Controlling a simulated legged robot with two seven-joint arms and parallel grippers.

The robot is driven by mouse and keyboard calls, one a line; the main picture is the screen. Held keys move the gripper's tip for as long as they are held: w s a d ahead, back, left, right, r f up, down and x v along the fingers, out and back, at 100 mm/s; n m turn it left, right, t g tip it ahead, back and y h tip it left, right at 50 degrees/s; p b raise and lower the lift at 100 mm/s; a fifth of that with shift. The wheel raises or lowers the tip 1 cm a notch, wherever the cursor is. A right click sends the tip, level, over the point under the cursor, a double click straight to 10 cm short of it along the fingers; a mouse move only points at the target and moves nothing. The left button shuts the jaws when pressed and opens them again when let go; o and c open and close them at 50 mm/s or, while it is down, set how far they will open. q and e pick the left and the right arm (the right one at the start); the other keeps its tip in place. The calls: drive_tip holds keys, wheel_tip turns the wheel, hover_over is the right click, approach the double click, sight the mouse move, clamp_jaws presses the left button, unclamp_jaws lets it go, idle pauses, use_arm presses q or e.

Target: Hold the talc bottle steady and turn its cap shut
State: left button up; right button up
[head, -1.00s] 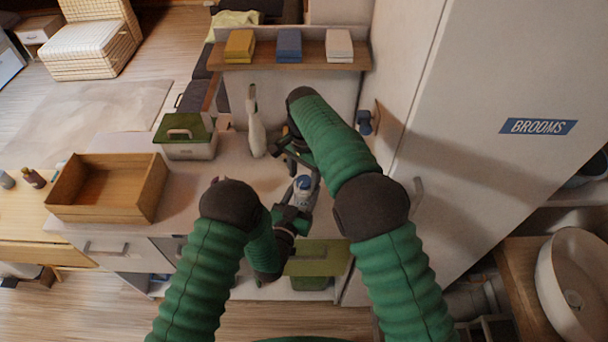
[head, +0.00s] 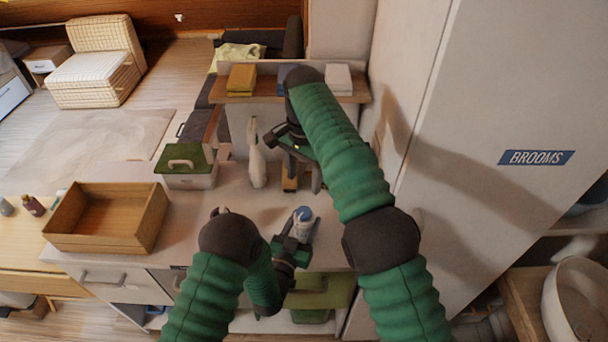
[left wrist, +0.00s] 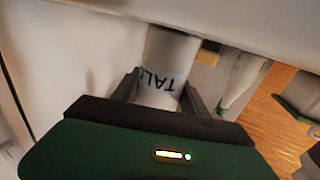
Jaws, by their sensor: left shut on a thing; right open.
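The talc bottle (head: 306,230) is pale with a blue cap (head: 303,213) and stands upright at the counter's front. In the left wrist view its pale body (left wrist: 167,60) shows part of the dark lettering "TAL". My left gripper (head: 298,236) is shut around the bottle, with one finger on each side in the left wrist view (left wrist: 161,95). My right gripper (head: 303,180) is open, beyond the bottle and apart from the cap. The cap is out of the left wrist view, and I cannot tell how tight it sits.
A white spray bottle (head: 257,160) stands left of my right gripper. A green-lidded box (head: 187,178) and an open wooden box (head: 110,240) stand farther left. A shelf (head: 262,98) with coloured blocks is behind. The tall brooms cabinet (head: 470,110) closes the right side.

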use_arm(q)
drive_tip(key=o, duration=1.6)
